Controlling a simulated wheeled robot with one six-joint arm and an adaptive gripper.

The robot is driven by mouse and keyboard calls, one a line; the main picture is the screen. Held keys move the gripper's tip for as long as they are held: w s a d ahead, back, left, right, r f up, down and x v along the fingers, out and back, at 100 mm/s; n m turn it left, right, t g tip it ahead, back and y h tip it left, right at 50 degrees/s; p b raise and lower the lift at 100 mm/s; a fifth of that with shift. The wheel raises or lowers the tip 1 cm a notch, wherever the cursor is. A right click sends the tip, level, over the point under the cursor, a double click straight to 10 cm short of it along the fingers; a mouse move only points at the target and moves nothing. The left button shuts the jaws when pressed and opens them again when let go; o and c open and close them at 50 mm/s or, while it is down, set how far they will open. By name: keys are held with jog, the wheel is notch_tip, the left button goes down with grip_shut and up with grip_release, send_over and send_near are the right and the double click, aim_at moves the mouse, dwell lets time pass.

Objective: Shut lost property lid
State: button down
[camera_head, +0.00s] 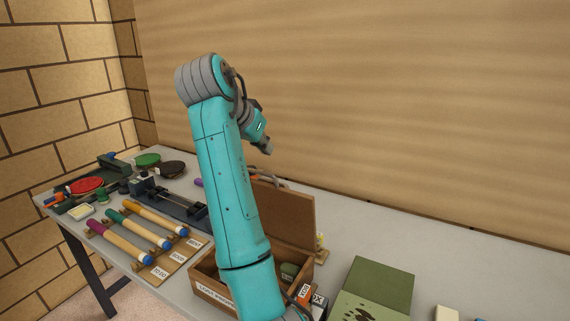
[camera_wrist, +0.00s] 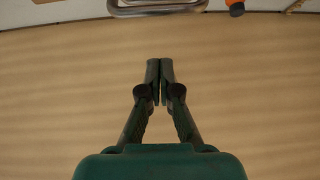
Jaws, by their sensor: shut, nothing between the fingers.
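The lost property box (camera_head: 207,288) is a wooden box on the table, with a partly hidden label on its front. Its brown lid (camera_head: 290,220) stands up, open, at the back of the box. Inside I see a green item (camera_head: 289,271); my arm covers much of the box and part of the lid. My gripper (camera_head: 266,149) is high above and behind the lid, near the wall and touching nothing. In the wrist view my gripper (camera_wrist: 160,66) shows its fingers together and empty, against the tan wall.
A green case (camera_head: 380,285) and small cartons (camera_head: 304,293) stand to the right. The table's back right is clear.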

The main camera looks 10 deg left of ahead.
aim_at(272, 201)
jog(key=x, duration=1.1)
jog(key=shift+s+a+f, duration=0.15)
jog(key=shift+s+a, duration=0.05)
jog(key=shift+s, duration=0.4)
jog(key=shift+s+a+f, duration=0.15)
jog(key=shift+s+a, duration=0.05)
jog(key=shift+s, duration=0.4)
jog(key=shift+s+a+f, duration=0.1)
jog(key=shift+s+a, duration=0.1)
jog(key=shift+s, duration=0.35)
